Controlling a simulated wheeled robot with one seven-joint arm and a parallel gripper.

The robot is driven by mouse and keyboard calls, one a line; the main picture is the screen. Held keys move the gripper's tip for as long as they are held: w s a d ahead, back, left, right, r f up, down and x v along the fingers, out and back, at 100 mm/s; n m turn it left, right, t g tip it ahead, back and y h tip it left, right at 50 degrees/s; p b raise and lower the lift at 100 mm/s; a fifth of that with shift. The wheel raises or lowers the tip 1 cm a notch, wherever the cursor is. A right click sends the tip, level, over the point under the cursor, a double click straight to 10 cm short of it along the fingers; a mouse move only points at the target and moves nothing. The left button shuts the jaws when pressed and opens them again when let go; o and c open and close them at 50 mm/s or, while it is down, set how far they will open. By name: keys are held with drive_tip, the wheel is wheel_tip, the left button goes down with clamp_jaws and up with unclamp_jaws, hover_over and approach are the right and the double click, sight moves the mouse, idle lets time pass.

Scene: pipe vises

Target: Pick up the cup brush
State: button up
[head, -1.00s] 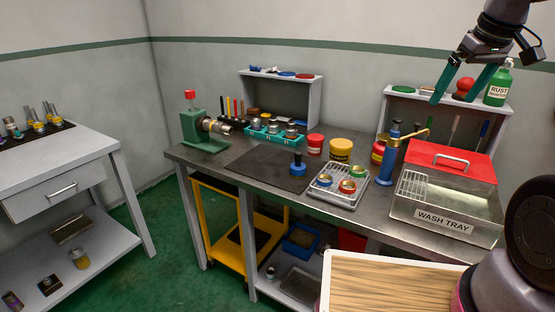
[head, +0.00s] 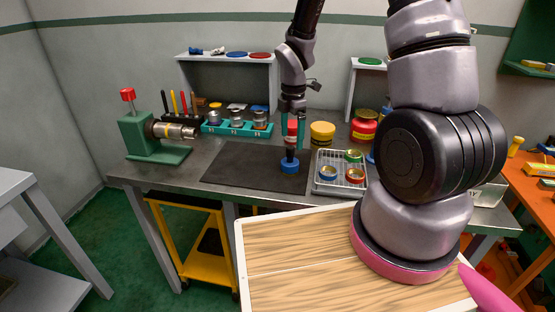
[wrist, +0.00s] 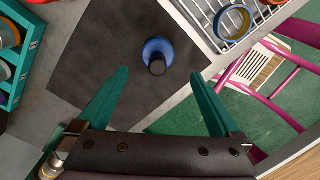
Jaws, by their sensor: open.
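The cup brush (head: 289,166), a round blue base with a dark upright stem, stands on the dark mat (head: 240,166) on the workbench. My gripper (head: 292,145) is open and empty above it, its teal fingers pointing down. In the wrist view the cup brush (wrist: 158,56) lies just past the fingertips, roughly centred between the two spread fingers (wrist: 160,74). The fingers do not appear to touch it. The height gap is hard to judge.
A wire tray (head: 330,187) with several coloured rings stands right of the brush. Behind are a teal bin rack (head: 238,128) and a yellow tin (head: 322,132). A green vise (head: 150,140) is at the left. The mat left of the brush is clear.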

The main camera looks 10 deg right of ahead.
sight(290, 161)
wheel_tip(290, 161, down, 10)
drive_tip(key=shift+w+a+f, duration=0.15)
drive_tip(key=shift+f, duration=0.1)
idle(0.3)
drive_tip(key=c, duration=1.2)
drive_tip(key=shift+r, duration=0.1)
